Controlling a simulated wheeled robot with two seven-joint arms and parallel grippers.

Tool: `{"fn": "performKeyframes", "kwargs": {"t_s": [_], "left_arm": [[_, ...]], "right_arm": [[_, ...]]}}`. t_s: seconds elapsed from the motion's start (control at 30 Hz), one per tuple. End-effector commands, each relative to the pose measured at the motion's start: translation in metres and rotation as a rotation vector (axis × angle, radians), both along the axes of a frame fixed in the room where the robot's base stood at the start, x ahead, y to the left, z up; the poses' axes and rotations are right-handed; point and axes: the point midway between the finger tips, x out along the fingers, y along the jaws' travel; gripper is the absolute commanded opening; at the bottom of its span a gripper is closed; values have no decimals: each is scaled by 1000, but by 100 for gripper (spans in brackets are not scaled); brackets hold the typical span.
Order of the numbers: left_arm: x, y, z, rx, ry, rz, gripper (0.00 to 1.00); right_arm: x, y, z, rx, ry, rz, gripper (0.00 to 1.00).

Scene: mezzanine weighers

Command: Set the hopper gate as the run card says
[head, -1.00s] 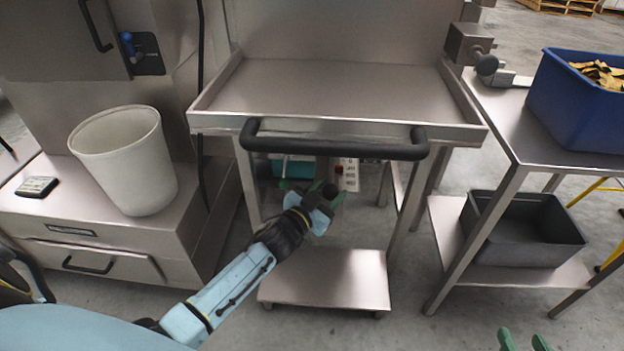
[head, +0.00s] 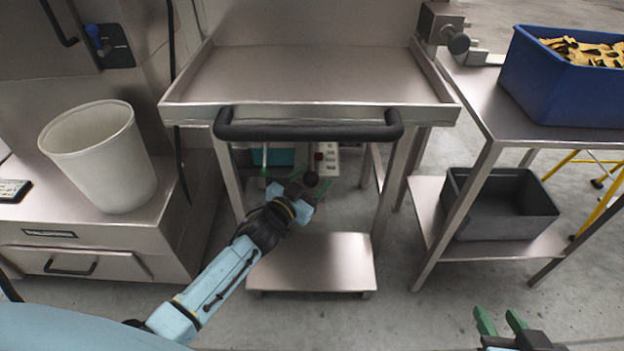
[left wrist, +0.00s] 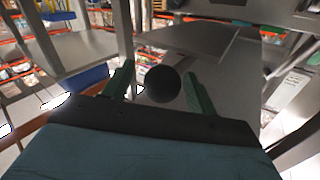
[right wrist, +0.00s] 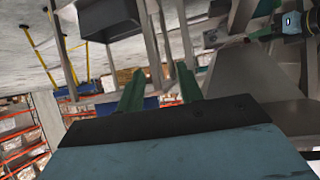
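A round black knob (head: 311,179) sits under the steel hopper tray (head: 310,75), in front of a pale label strip (head: 327,160) with a red mark and lettering too small to read. My left gripper (head: 300,188) is at the knob. In the left wrist view the knob (left wrist: 162,83) shows between the two green fingers, with a gap on each side, so the gripper is open.
A black bar handle (head: 308,132) crosses the hopper front above my left gripper. A low steel shelf (head: 312,262) lies below. A white bucket (head: 98,160) stands left. At right, a table holds a blue bin (head: 560,85), with a dark bin (head: 502,205) beneath.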

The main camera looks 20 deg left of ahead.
Motion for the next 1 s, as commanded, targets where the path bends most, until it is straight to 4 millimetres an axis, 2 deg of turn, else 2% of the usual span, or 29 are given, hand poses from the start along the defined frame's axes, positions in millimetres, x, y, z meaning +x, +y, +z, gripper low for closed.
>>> {"fn": "performKeyframes", "kwargs": {"t_s": [0.2,0.37,0.6,0.87,1.0], "left_arm": [[-3,1,0,1,1,0,57],[-17,4,0,2,3,2,57],[-47,10,1,1,3,2,57],[-82,17,1,0,2,1,57],[-110,22,2,0,2,0,57]], "right_arm": [[-1,-1,-1,-4,16,0,36],[-17,-9,-17,-36,142,-12,36],[-52,-25,-43,-97,391,-35,36],[-100,-44,-61,-158,661,-62,36],[-108,-51,-77,-181,739,-69,36]]}}
